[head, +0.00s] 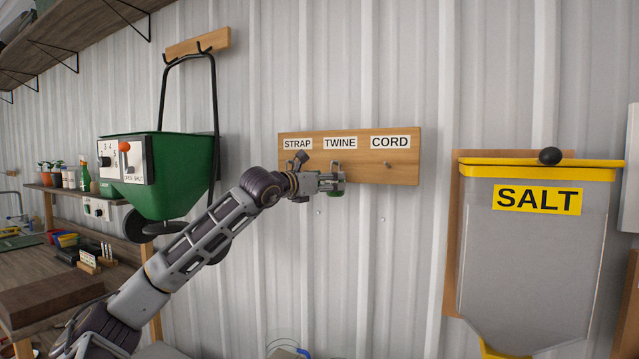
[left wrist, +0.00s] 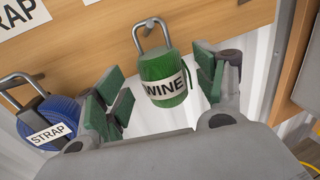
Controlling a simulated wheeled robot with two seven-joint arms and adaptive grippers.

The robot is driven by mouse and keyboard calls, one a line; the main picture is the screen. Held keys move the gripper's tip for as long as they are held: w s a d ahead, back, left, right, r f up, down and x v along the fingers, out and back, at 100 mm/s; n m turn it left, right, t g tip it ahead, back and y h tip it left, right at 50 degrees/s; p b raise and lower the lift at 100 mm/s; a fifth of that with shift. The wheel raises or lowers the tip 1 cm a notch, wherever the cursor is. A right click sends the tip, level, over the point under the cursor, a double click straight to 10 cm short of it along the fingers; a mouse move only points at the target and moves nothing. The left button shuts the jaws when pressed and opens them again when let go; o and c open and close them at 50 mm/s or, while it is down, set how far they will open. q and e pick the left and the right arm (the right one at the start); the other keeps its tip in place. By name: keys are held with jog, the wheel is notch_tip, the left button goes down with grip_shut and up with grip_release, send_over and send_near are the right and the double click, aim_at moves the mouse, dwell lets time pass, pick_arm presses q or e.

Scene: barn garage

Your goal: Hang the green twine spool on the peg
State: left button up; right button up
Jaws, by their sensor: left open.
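The green twine spool (left wrist: 163,78), with a white label reading "WINE" in view, is upright below the board in the left wrist view. Its grey metal loop is at the peg (left wrist: 151,28), and the peg's end shows inside the loop, so it appears to hang there. My left gripper (left wrist: 158,100) is open, with green finger pads on both sides of the spool and visible gaps. In the head view my left gripper (head: 335,183) is under the TWINE label and mostly hides the spool. My right gripper is out of view.
The wooden board (head: 352,142) carries STRAP, TWINE and CORD labels. A blue strap spool (left wrist: 48,120) hangs close to the left finger. The CORD peg (head: 387,164) is bare. A green spreader (head: 160,205) hangs left, and a SALT bin (head: 535,260) stands right.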

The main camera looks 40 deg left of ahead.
pick_arm(q)
jog(key=shift+s, duration=0.1)
jog(key=shift+s, duration=1.25)
